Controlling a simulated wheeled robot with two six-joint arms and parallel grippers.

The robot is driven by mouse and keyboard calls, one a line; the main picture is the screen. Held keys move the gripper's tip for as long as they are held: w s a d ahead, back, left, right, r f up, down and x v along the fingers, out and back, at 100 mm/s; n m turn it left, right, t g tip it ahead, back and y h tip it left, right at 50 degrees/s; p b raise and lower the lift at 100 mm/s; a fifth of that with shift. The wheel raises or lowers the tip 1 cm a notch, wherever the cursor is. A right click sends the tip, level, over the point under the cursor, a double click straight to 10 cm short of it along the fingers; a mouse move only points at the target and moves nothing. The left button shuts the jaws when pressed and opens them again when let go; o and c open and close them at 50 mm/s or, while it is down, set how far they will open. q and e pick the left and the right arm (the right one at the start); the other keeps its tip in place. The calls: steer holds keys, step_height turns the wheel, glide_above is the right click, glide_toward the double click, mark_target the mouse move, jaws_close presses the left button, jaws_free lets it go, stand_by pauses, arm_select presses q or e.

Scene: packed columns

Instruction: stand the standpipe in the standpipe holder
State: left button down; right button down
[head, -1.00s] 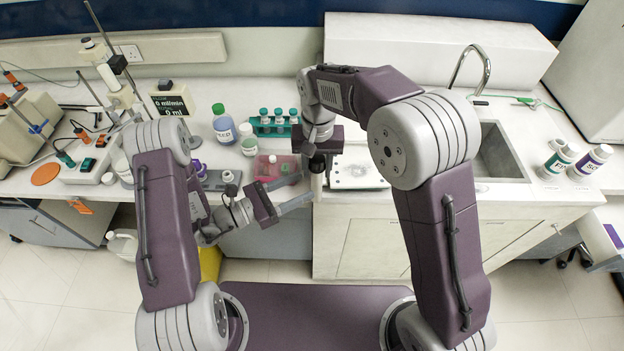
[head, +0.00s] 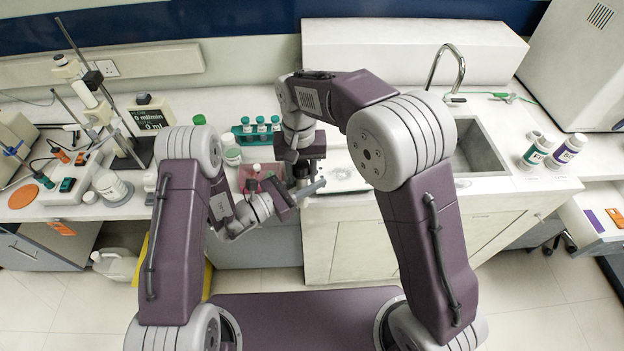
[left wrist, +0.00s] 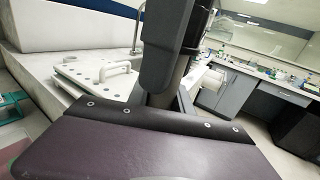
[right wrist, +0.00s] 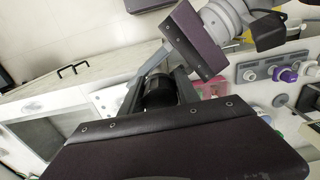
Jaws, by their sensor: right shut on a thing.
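My right gripper (head: 301,178) is shut on a dark cylinder, which I take as the standpipe (right wrist: 160,92). It is held roughly upright above the front of the bench; the gripper hides much of it in the head view. It also shows in the left wrist view (left wrist: 160,97), between the fingers of my left gripper (head: 312,188). My left gripper reaches in from the left with its jaws apart; whether its fingers touch the pipe I cannot tell. The standpipe holder cannot be picked out for certain.
A white perforated plate with a handle (left wrist: 95,72) lies on the bench near the pipe. The sink (head: 480,148) is to the right, with two bottles (head: 568,150) beyond. A teal vial rack (head: 256,134) and pink tray (head: 250,172) are left of the grippers.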

steer(key=c, duration=0.8)
jaws_free()
step_height(320, 180, up, 12)
steer(key=shift+t, duration=0.6)
steer(key=s+d+f, duration=0.4)
steer(key=d+f, duration=0.1)
steer(key=d, duration=0.1)
steer(key=s+d+f, duration=0.5)
steer(key=d+f, duration=0.1)
steer(key=s+d+f, duration=0.5)
steer(key=f, duration=0.1)
steer(key=shift+s+d, duration=0.2)
steer(key=shift+d, duration=0.2)
